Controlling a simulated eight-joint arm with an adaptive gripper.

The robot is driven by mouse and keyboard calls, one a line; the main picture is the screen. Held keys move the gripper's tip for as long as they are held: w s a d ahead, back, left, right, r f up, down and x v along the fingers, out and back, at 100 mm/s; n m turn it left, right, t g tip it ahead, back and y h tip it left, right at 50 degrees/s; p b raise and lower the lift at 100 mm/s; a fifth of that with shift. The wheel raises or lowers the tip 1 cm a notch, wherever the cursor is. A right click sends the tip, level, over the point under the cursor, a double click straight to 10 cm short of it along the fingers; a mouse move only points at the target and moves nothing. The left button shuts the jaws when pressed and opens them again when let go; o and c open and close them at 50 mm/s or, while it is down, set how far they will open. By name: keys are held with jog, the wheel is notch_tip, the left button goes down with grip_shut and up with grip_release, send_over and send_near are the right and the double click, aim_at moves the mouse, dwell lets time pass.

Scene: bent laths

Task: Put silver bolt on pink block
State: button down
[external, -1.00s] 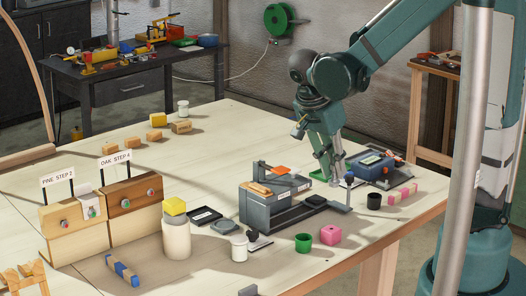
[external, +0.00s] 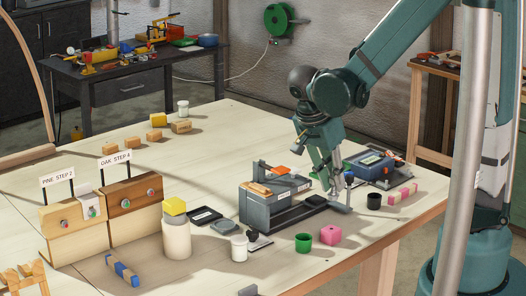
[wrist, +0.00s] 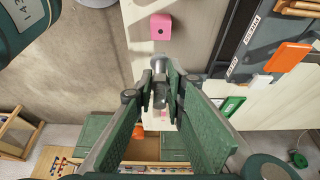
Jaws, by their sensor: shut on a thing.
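The pink block (external: 330,235) sits on the pale table near its front right edge, beside a green cup. It also shows at the top of the wrist view (wrist: 160,27), with a dark hole in its face. My gripper (wrist: 161,92) is shut on the silver bolt (wrist: 161,65), whose round head shows beyond the fingertips. In the external view my gripper (external: 336,186) is above the table, behind the pink block and apart from it. The bolt is small there and partly hidden by the fingers.
A green cup (external: 303,243) stands just left of the pink block. A grey machine (external: 275,200) with a dark base lies left of my gripper. A black cup (external: 374,201) and a pink-and-wood piece (external: 403,194) are to the right. A blue device (external: 375,165) stands behind.

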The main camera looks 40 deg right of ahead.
aim_at(332, 188)
jog(key=shift+f, duration=2.25)
jog(key=shift+f+b, duration=0.45)
jog(key=shift+f, duration=1.6)
jog(key=shift+f, duration=0.15)
jog(key=c, duration=2.8)
grip_release()
jog(key=o, duration=0.4)
jog(key=shift+o, duration=0.2)
